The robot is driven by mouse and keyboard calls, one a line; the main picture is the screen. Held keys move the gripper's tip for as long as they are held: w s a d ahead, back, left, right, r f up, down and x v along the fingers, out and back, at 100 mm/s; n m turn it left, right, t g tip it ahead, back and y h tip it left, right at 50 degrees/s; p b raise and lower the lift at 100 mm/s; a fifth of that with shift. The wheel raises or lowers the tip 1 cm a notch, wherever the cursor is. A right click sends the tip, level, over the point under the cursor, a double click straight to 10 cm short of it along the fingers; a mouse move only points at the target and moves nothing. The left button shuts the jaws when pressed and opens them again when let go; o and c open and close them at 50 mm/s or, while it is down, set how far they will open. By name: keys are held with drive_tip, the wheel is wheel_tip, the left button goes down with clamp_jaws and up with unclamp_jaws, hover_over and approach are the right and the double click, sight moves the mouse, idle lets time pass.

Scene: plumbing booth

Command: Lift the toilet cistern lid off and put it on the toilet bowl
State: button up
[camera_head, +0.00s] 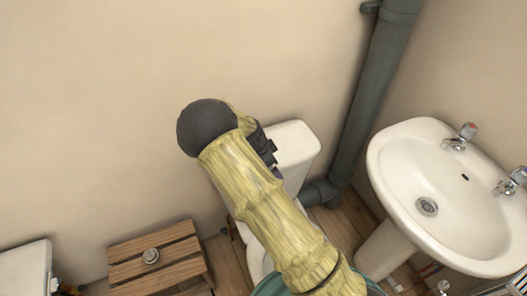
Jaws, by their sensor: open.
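The white toilet cistern stands against the wall just right of the picture's middle. Its lid (297,143) is on top of it, and the left part is hidden behind my arm. The white toilet bowl (256,262) is below and in front of the cistern, mostly covered by my arm. My gripper (268,150) shows only as a dark part beyond my yellowish forearm, at the left side of the cistern lid. It is open, but its fingertips are largely hidden. I cannot tell whether it touches the lid.
A white washbasin (445,195) with two taps stands at right. A thick grey pipe (375,85) runs down the corner beside the cistern. A slatted wooden crate (165,262) and a white box-like thing (25,272) are at lower left. The wall above is bare.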

drive_tip(key=c, duration=2.1)
drive_tip(key=shift+w+r, duration=0.1)
drive_tip(key=shift+w, duration=0.05)
drive_tip(key=shift+r, duration=0.1)
